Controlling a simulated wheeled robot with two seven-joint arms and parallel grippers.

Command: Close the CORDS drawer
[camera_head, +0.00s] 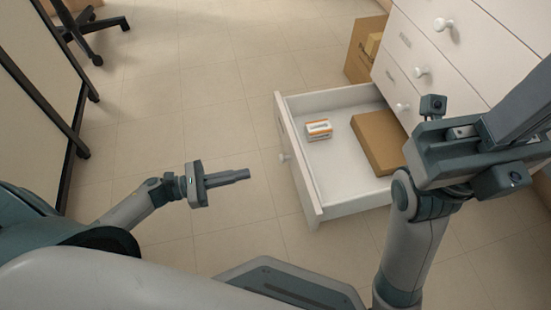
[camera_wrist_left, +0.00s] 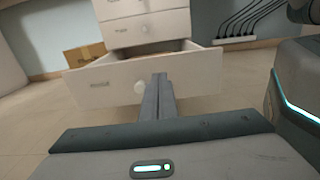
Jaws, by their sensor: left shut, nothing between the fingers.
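A white drawer (camera_head: 309,187) stands far out from the bottom of a white cabinet (camera_head: 455,62). Its round knob (camera_head: 285,158) faces left, toward my left gripper. A small white and orange box (camera_head: 319,130) and a flat brown box (camera_head: 379,142) lie in it. The drawer front (camera_wrist_left: 193,89) and its knob (camera_wrist_left: 138,88) also show in the left wrist view; its label is too blurred to read. My left gripper (camera_head: 247,174) is shut and empty, apart from the drawer front. Its fingers (camera_wrist_left: 159,80) point at the front, just right of the knob.
The drawers above look shut. A cardboard box (camera_head: 362,53) stands on the floor behind the open drawer. A dark-framed panel (camera_head: 42,75) and a wheeled chair base (camera_head: 92,27) are at left. The tiled floor left of the drawer is clear.

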